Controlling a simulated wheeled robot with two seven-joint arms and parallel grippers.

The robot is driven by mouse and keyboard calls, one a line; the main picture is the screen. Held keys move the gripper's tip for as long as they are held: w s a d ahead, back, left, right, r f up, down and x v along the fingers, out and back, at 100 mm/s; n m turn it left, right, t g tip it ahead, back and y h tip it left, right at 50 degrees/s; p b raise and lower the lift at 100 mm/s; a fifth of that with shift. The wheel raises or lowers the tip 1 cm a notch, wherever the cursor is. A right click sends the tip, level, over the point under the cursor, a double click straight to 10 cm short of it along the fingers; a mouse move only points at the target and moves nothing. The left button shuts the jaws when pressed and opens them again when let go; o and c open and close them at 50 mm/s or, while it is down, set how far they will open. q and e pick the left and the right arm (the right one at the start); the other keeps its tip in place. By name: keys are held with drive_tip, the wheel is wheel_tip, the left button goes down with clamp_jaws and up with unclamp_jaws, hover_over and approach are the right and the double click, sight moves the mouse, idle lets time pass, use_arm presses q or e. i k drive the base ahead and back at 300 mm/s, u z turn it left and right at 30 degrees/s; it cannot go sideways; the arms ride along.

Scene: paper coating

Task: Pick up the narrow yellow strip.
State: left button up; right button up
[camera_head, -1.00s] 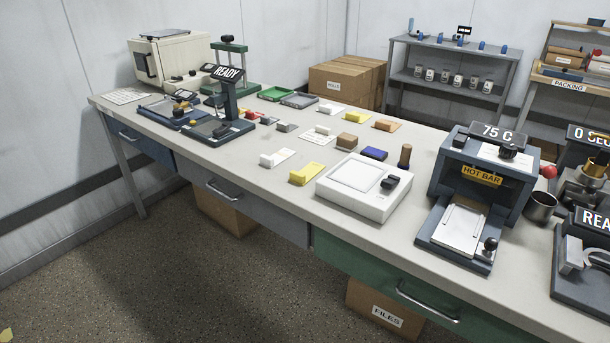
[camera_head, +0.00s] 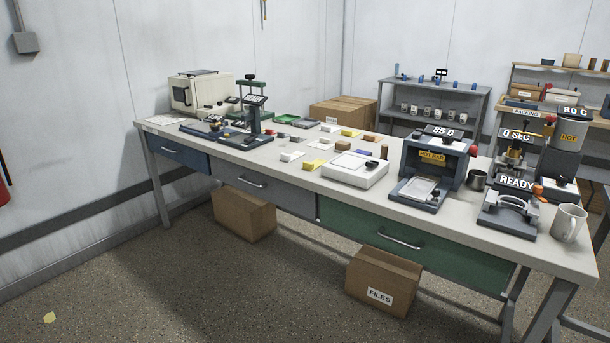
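On the bench (camera_head: 300,192), a yellow block on a yellow card (camera_head: 313,165) sits left of the white flat device (camera_head: 354,171). Another yellow block (camera_head: 349,132) sits farther back. I cannot tell from here which of these, if any, is the narrow strip. Neither of my grippers is in view.
Cardboard boxes (camera_head: 383,282) (camera_head: 243,214) sit under the bench. The floor in front is clear.

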sight(311, 166)
drive_tip(key=u, duration=0.75)
drive_tip(key=i, duration=0.85)
drive_tip(key=u, duration=0.65)
drive_tip(key=i, duration=1.05)
drive_tip(key=z, duration=0.4)
